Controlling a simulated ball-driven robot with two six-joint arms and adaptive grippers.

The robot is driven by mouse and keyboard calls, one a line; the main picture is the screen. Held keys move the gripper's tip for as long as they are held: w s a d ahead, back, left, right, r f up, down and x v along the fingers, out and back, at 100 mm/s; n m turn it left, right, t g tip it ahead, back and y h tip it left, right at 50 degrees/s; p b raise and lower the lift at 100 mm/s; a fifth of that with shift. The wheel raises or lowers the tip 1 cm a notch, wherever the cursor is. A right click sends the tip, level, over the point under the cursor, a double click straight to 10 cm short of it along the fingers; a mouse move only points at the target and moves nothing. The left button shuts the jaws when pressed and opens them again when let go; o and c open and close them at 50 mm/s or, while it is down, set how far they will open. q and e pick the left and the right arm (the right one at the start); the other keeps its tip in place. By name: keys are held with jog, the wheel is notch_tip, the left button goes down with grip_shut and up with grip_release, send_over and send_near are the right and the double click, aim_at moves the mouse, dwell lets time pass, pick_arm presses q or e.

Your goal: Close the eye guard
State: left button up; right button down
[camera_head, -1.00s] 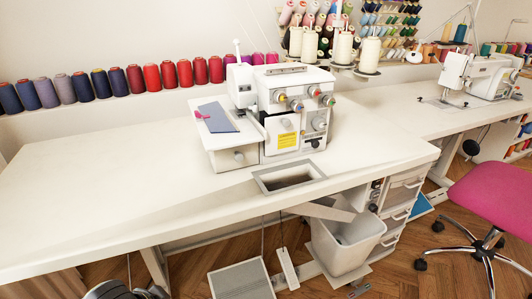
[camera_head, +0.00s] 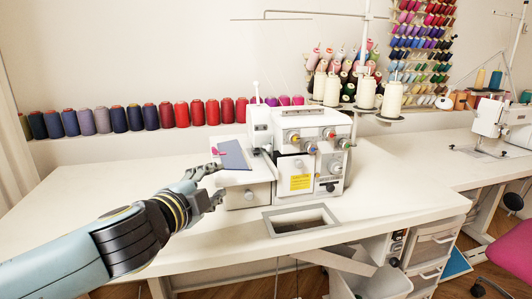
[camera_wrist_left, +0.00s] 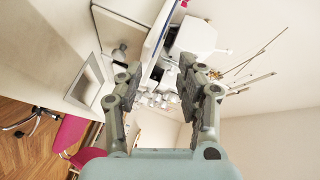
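The white overlock sewing machine (camera_head: 322,126) stands on the white table; it also shows in the wrist view (camera_wrist_left: 196,36). Its needle area (camera_head: 264,152) is small, and I cannot clearly make out the eye guard or whether it stands open. A blue-grey cloth (camera_head: 234,156) with a pink piece lies on the machine's left plate. My left gripper (camera_head: 214,183) is just left of that plate. Its fingers stand apart with nothing between them, also in the wrist view (camera_wrist_left: 158,82). My right gripper is not in view.
A rectangular table cut-out (camera_head: 301,219) with a grey rim lies in front of the machine. A row of thread spools (camera_head: 150,117) lines the wall. Cones (camera_head: 365,95) stand behind the machine. The table's left part (camera_head: 80,200) is clear.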

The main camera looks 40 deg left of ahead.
pick_arm(q)
jog(key=w+d+r+m+t+h, duration=0.2)
jog(key=w+r+m+t+h, duration=0.15)
jog(key=m, duration=0.35)
jog(key=p, duration=0.3)
send_near(267, 150)
jog(key=w+r, duration=0.2)
jog(key=shift+g+h, duration=0.45)
jog(key=w, duration=0.2)
jog(key=w+p, duration=0.1)
jog(key=w, duration=0.1)
jog(key=w+f, duration=0.1)
jog(key=w, duration=0.1)
jog(key=shift+a+p, duration=0.3)
jog(key=shift+w, duration=0.4)
jog(key=shift+c, duration=0.4)
jog(key=shift+f, duration=0.1)
grip_shut()
